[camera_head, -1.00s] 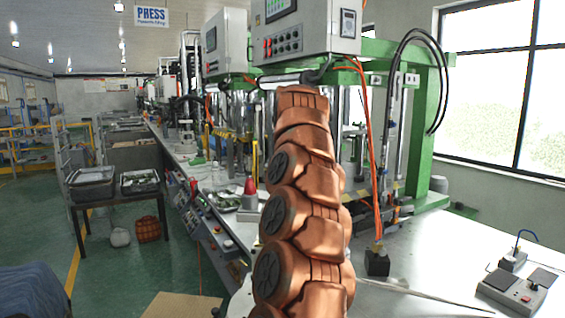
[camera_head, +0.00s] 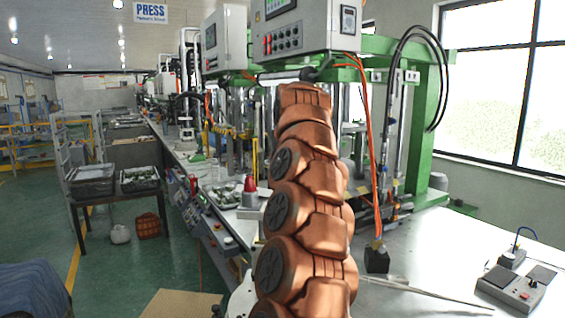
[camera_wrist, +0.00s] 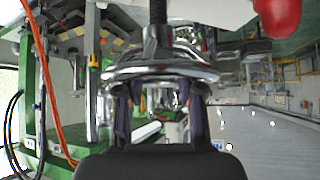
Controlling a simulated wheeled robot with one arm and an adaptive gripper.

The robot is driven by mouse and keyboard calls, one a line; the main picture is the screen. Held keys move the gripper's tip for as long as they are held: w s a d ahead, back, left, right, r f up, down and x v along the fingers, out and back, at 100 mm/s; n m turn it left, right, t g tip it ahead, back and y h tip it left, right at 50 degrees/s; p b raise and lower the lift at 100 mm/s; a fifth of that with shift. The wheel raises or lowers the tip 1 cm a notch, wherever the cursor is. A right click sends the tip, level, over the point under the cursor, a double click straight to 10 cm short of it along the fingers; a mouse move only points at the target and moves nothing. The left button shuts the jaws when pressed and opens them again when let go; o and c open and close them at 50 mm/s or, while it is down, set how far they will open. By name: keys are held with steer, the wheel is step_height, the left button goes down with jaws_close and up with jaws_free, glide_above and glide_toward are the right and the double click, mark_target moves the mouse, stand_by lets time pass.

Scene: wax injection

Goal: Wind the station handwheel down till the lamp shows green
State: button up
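The chrome handwheel (camera_wrist: 162,71) fills the upper middle of the wrist view, seen nearly edge-on, with a dark threaded stem (camera_wrist: 158,32) above it. My gripper (camera_wrist: 160,108) comes up from the bottom with its two dark fingers spread apart. Their tips reach the near side of the rim, and I see a gap between them; whether they touch the rim I cannot tell. A red dome (camera_wrist: 279,14), looking like a lamp, shows at the top right; a red dome (camera_head: 250,184) also stands on the bench in the head view. My arm hides the gripper and wheel there.
Green press frames (camera_head: 425,130) and grey control boxes (camera_head: 305,30) stand over the long bench (camera_head: 440,255). An orange cable (camera_head: 371,150) hangs right of my arm, down to a black block (camera_head: 377,260). A small grey device (camera_head: 510,288) lies at the right.

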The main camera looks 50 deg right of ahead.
steer(key=shift+r, duration=0.1)
steer(key=v, duration=1.2)
steer(key=w+a+f+n+y, duration=0.1)
steer(key=w+a+f+n, duration=0.15)
steer(key=a, duration=0.35)
steer(key=w+a+f+n+y, duration=0.1)
steer(key=a+f+y, duration=0.1)
steer(key=a+f, duration=0.35)
steer(key=s+a+f+n+g+y, duration=0.15)
steer(key=a+f, duration=0.25)
steer(key=a, duration=0.4)
steer(key=s+a+f+n+g, duration=0.1)
steer(key=s+a+f, duration=0.2)
steer(key=a+f, duration=0.3)
steer(key=s+a+f+g, duration=0.2)
steer(key=s+a+f, duration=0.2)
steer(key=s+f, duration=0.3)
steer(key=s+a+f+n+g, duration=0.1)
steer(key=s+a+f, duration=0.4)
steer(key=s, duration=0.6)
steer(key=s+a+f+g+y, duration=0.1)
steer(key=s+a+f+g, duration=0.2)
steer(key=s+a+f, duration=0.2)
steer(key=s+f, duration=0.3)
steer(key=f, duration=0.2)
steer(key=shift+s+a+n, duration=0.15)
steer(key=shift+s+n, duration=0.15)
steer(key=shift+s, duration=0.1)
